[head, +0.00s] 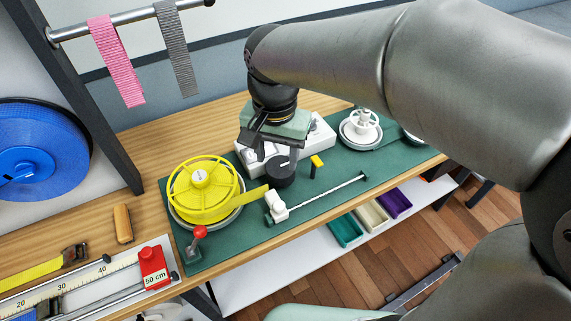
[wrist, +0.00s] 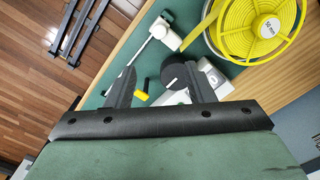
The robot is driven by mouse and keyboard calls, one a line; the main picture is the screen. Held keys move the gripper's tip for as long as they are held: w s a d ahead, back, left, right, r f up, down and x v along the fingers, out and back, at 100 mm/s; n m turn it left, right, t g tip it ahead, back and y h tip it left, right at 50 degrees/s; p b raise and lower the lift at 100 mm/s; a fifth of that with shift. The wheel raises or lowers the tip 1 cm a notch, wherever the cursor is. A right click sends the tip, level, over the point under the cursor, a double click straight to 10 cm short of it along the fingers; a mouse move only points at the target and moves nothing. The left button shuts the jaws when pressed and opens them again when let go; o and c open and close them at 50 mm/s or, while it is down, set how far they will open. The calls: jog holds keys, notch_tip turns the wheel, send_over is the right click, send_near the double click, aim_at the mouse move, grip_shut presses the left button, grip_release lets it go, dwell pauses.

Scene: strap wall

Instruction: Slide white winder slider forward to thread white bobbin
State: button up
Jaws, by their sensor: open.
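The white slider (head: 277,205) sits at the left end of a thin rail (head: 325,194) on the green mat; it also shows in the wrist view (wrist: 166,34). The end of a yellow strap (head: 252,196) reaches close to it; whether they touch is unclear. The white bobbin (head: 362,126) stands on a round grey base at the mat's back right. My gripper (head: 268,156) is open and empty, above the mat behind the slider. In the wrist view its fingers (wrist: 160,72) are spread, with a black round part (wrist: 176,76) showing between them.
A yellow reel (head: 203,189) stands left of the slider, with a red-knobbed lever (head: 199,233) before it. A yellow-topped post (head: 316,161) rises behind the rail. White blocks (head: 322,136) stand near my gripper. Coloured bins (head: 370,214) sit below the bench edge.

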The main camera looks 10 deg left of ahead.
aim_at(280, 205)
notch_tip(280, 205, down, 17)
jog(key=shift+d+f+p, duration=0.1)
jog(key=shift+p, duration=0.3)
grip_shut()
